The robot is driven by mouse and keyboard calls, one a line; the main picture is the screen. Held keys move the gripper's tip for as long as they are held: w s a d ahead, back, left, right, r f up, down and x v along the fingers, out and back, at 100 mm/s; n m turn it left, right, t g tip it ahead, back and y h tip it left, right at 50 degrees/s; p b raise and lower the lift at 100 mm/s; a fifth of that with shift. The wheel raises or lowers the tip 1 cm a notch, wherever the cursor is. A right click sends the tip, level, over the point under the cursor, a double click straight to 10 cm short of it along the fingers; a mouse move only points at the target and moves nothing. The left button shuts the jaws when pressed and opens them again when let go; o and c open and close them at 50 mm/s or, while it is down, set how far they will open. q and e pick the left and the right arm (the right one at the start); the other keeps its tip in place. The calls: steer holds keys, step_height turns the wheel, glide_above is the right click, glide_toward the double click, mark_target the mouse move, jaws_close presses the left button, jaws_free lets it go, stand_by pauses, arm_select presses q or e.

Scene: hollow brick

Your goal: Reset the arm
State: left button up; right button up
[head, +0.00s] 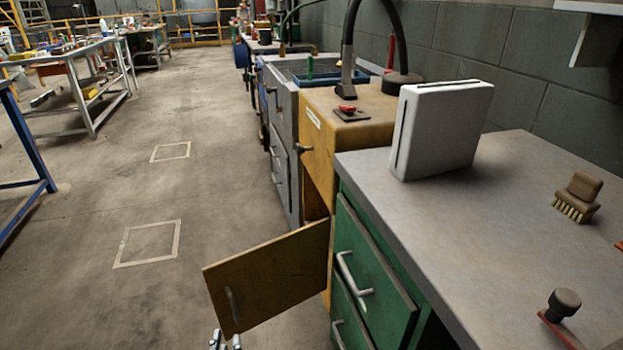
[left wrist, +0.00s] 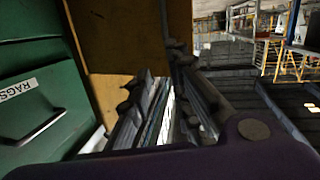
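My left gripper (head: 225,341) shows only by its fingertips at the bottom edge of the head view. The tips are a little apart with nothing seen between them. In the left wrist view the two dark fingers (left wrist: 168,95) also stand apart with a gap between them. A yellow-brown cabinet door (head: 275,272) stands swung open into the aisle. Its grey handle (head: 231,303) is just above my fingertips in the head view; I see no clear grip on it. The door's wooden panel (left wrist: 120,35) seems to be behind the fingers in the wrist view. My right gripper is not in view.
A green drawer cabinet (head: 372,270) with a grey top is close on the right, holding a white box (head: 440,128) and a brush (head: 578,197). A drawer labelled RAGS (left wrist: 35,110) is close in the wrist view. The aisle floor (head: 130,190) at left is clear.

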arm_select(q)
steer(key=s+r+m+g+h+p, duration=0.1)
steer(key=s+r+g+p, duration=0.2)
steer(key=s+p, duration=0.6)
steer(key=s+r+m+g+h+p, duration=0.1)
steer(key=s+r+g+p, duration=0.2)
steer(key=s+p, duration=0.6)
steer(key=s+r+p, duration=0.4)
steer(key=s+r, duration=0.1)
steer(key=s, duration=0.2)
steer(key=s+a+r+g+p, duration=0.1)
steer(key=s+r+p, duration=0.3)
steer(key=s, duration=0.4)
steer(key=shift+r+m+g+p, duration=0.3)
steer(key=shift+r+m+p, duration=0.1)
steer(key=shift+r, duration=0.3)
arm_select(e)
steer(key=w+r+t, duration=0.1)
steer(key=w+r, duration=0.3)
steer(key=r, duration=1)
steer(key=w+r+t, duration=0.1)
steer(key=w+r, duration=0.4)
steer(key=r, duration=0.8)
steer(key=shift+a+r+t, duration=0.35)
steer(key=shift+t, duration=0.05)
arm_select(q)
steer(key=shift+a, duration=0.15)
